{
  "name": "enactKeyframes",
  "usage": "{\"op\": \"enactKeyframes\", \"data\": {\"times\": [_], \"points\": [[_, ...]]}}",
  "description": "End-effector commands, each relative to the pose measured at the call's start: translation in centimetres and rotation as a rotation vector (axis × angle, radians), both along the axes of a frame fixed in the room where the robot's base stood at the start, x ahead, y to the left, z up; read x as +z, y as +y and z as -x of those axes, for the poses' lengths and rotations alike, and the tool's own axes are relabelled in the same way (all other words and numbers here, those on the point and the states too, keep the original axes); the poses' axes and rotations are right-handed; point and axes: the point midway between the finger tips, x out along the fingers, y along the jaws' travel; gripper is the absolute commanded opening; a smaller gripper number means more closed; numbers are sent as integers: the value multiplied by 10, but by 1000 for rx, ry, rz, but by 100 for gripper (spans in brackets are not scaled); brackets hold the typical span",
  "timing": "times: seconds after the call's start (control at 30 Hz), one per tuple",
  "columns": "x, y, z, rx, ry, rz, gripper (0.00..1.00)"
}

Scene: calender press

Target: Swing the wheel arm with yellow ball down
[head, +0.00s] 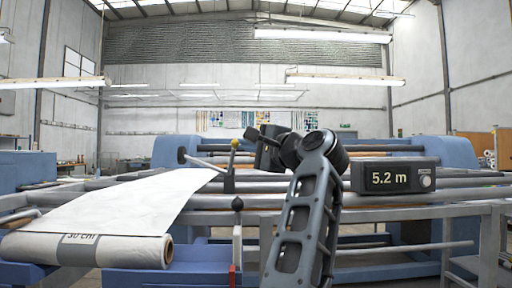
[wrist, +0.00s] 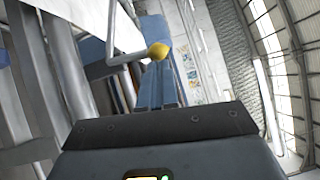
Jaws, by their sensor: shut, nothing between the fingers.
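The yellow ball (head: 235,143) sits on top of a thin upright arm (head: 230,165) by the press rollers, left of centre in the head view. In the wrist view the ball (wrist: 158,50) is at the end of a bent grey metal rod (wrist: 127,58), ahead of my gripper. My gripper (head: 251,133) is close to the ball's right in the head view, small and dark against the wall. It is shut and empty. I see no clear contact with the ball. My gripper's dark body (wrist: 160,127) fills the lower wrist view.
A white sheet (head: 130,205) runs from a roll (head: 90,249) at lower left to the rollers. A black-knobbed lever (head: 238,204) stands below the ball. A 5.2 m display box (head: 394,176) is at right. Long rails and rollers cross the whole width.

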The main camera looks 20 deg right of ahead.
Motion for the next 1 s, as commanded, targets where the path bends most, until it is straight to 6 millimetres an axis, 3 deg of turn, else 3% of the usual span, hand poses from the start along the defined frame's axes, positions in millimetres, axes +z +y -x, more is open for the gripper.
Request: {"op": "enactKeyframes", "data": {"times": [0.47,1.0], "points": [[7,3,-1,0,17,51,0],[23,33,-11,0,138,417,0]]}}
